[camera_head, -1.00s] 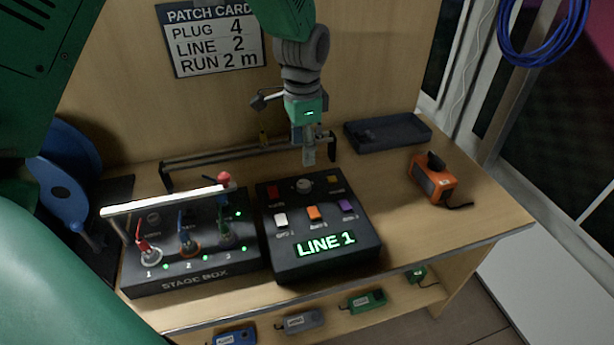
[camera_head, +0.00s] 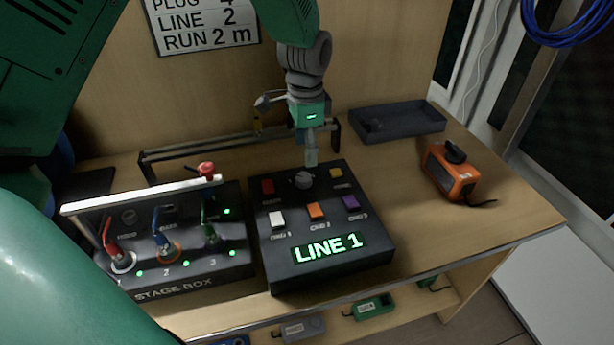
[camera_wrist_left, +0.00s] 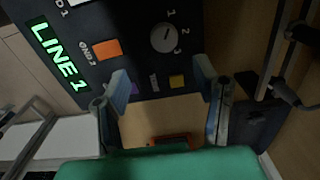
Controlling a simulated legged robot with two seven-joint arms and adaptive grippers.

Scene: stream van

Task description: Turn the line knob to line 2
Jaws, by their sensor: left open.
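The dark console (camera_head: 330,262) on the bench has a round grey line knob (camera_head: 303,180) near its back edge. Its green display (camera_head: 327,248) reads LINE 1. The knob also shows in the left wrist view (camera_wrist_left: 165,37), with the marks 1, 2 and 3 beside it. My left gripper (camera_head: 311,158) points down just behind the knob in the head view. In the wrist view its two fingers (camera_wrist_left: 162,76) are spread apart with nothing between them, and the knob lies beyond the tips, apart from them. My right gripper is not in view.
The stage box (camera_head: 190,285) with coloured plugs and a white bar stands left of the console. A dark rail (camera_head: 200,151) runs behind. An orange device (camera_head: 450,175) and a dark tray (camera_head: 396,122) are at right. The patch card (camera_head: 205,30) reads LINE 2.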

